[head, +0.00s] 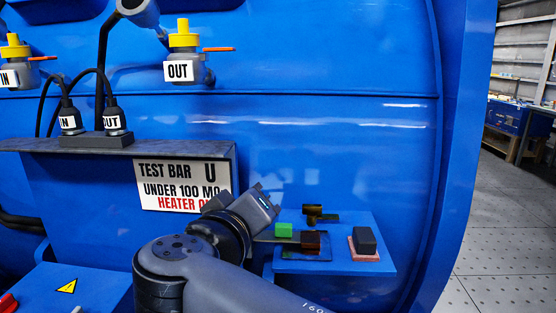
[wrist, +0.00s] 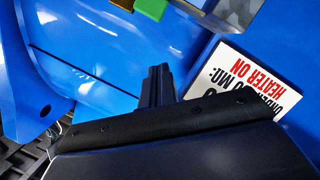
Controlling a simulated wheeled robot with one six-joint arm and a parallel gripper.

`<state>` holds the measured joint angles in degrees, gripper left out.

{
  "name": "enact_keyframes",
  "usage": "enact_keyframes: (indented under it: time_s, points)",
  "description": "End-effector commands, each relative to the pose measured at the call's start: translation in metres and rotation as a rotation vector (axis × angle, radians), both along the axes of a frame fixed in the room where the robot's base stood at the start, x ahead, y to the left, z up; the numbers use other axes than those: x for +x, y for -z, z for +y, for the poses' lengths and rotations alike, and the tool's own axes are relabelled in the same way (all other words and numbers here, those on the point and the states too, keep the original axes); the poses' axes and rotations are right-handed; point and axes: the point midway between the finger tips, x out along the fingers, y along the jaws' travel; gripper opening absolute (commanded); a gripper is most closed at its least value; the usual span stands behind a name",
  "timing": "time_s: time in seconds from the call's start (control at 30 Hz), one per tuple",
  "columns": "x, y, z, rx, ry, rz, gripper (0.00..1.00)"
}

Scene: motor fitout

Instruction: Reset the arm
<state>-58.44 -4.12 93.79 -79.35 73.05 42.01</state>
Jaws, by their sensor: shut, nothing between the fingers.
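My gripper (wrist: 156,88) shows in the wrist view with its dark fingers together and nothing between them. The fingers stand clear in front of the blue panel, beside the white warning sign (wrist: 250,85). In the head view my arm reaches in from the bottom and its wrist is bent near the small blue shelf (head: 375,270). The fingertips cannot be made out there.
The sign (head: 160,185) hangs left of my wrist. Valves (head: 183,68) and cabled plugs (head: 112,121) are above left. Open floor (head: 500,240) lies right.

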Motion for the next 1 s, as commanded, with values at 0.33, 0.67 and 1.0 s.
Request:
enact_keyframes:
  time_s: [0.33,0.67,1.0]
  points:
    - [0.001,-0.006,0.015,-0.183,-0.002,0.016,0.0]
    - [0.002,-0.004,0.027,-0.353,-0.001,0.029,0.0]
    - [0.003,0.0,0.04,-0.531,0.0,0.043,0.0]
